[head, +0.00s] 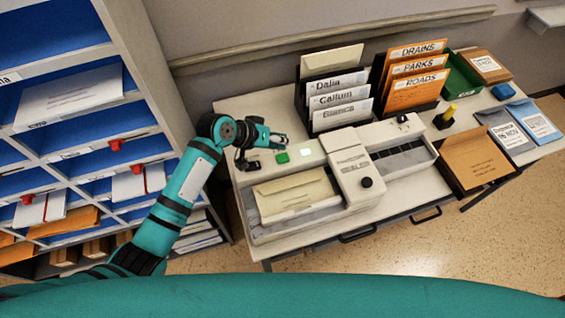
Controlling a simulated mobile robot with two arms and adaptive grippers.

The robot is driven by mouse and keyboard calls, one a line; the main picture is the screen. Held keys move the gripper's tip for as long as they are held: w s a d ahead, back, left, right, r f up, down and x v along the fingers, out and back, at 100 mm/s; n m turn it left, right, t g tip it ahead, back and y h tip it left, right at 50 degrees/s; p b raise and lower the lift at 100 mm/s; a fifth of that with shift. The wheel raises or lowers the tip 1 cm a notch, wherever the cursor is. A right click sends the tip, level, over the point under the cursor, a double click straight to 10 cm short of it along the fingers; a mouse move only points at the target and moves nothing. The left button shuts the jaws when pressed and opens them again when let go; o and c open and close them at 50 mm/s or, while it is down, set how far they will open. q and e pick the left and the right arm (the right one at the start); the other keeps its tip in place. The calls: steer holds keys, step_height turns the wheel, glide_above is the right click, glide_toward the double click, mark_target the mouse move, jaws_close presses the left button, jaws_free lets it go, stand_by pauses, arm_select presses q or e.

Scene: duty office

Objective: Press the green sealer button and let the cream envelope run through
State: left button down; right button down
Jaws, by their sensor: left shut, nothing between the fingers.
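The sealer (350,158) is a pale machine on the table, with a raised head and a black knob. Its green button (282,158) is on the panel at the back left. The cream envelope (295,194) lies flat in the feed bed to the left of the raised head. My right gripper is out of view.
Behind the sealer stand a rack of white and cream envelopes (340,97) and a rack of orange envelopes (415,72). A yellow-handled stamp (446,117) and a brown envelope (473,160) are to the right. Blue pigeonholes (60,57) stand close on the left.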

mark_target(281, 155)
arm_select(q)
step_height(281, 155, down, 2)
steer(key=shift+f+b, duration=0.15)
steer(key=shift+b, duration=0.2)
steer(key=shift+f, duration=0.1)
stand_by(1.1)
steer(key=shift+f, duration=0.45)
